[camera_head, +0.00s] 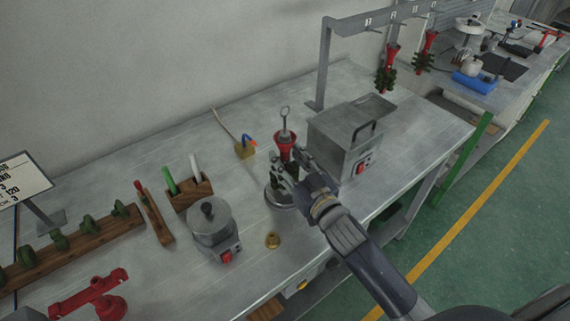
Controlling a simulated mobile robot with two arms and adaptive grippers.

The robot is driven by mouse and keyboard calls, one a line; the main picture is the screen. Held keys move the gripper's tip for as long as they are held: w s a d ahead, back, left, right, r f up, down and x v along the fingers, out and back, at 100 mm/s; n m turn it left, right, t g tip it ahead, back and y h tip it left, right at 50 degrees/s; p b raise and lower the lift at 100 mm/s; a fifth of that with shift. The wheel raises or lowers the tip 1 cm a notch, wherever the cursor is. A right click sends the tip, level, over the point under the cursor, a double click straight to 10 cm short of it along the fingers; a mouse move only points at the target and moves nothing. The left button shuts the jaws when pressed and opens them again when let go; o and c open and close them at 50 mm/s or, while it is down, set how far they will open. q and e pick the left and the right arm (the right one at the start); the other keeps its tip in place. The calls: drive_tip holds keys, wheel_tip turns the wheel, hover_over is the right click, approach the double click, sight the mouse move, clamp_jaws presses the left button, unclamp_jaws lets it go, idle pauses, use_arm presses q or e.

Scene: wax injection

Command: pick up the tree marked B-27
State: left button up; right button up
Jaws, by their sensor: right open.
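Two wax trees, each a red cone with dark green pieces below it, hang from the grey rack at the back: one tree (387,72) and another tree (426,52) to its right. A red cone (285,144) with a metal rod and ring on top stands upright over a round grey base (272,197) on the bench. I cannot read B-27 on any of them. My right gripper (287,168) is open, close to the red cone at its lower front right; whether it touches is unclear. The gripper partly hides what is below the cone. My left gripper is out of view.
A grey box machine (345,138) stands just right of the gripper. The bench (400,155) is clear at right.

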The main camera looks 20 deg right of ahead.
drive_tip(key=shift+w+a, duration=0.15)
drive_tip(key=shift+w, duration=0.45)
drive_tip(key=shift+w+f, duration=0.15)
drive_tip(key=shift+w, duration=0.2)
drive_tip(key=shift+s, duration=0.1)
drive_tip(key=shift+c, duration=0.3)
clamp_jaws()
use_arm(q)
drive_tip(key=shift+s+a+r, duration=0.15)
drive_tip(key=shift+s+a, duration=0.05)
use_arm(e)
drive_tip(key=shift+r, duration=0.2)
